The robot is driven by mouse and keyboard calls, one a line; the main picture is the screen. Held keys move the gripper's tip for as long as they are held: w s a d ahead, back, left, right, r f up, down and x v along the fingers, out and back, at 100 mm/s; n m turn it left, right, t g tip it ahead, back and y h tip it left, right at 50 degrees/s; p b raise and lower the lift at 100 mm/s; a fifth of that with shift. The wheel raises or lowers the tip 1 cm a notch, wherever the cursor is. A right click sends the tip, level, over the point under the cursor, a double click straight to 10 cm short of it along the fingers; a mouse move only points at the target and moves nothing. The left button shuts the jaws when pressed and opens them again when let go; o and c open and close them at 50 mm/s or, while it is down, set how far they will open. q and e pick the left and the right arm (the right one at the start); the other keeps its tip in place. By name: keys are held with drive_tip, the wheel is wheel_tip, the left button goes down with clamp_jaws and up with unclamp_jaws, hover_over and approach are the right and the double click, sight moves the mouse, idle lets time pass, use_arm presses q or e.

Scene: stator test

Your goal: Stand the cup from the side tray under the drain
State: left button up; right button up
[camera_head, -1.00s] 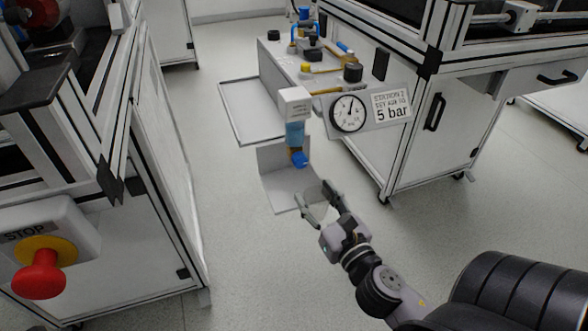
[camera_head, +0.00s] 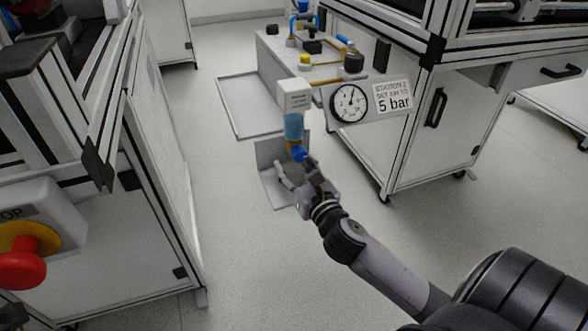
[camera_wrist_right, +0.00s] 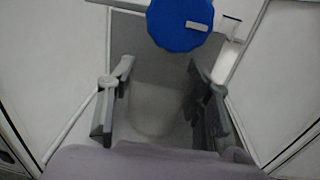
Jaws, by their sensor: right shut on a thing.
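My right gripper (camera_head: 297,174) is shut on a pale, see-through cup, at the shelf (camera_head: 272,199) below the drain. The cup (camera_wrist_right: 157,108) shows between the fingers (camera_wrist_right: 156,105) in the right wrist view and looks upright. In the head view the cup is hard to make out. The blue drain knob (camera_head: 299,153) is just above the gripper, under a blue bowl (camera_head: 293,127). It also shows in the wrist view (camera_wrist_right: 178,24), beyond the cup. I cannot tell whether the cup touches the shelf. The side tray (camera_head: 232,110) looks empty. My left gripper is not in view.
A pressure gauge (camera_head: 349,102) and a "5 bar" sign (camera_head: 393,97) are right of the drain. The bench top (camera_head: 275,50) carries several fittings. A red stop button (camera_head: 22,270) is at the lower left. The floor (camera_head: 230,240) is clear.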

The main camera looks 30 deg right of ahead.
drive_tip(key=shift+f, duration=0.1)
drive_tip(key=o, duration=1)
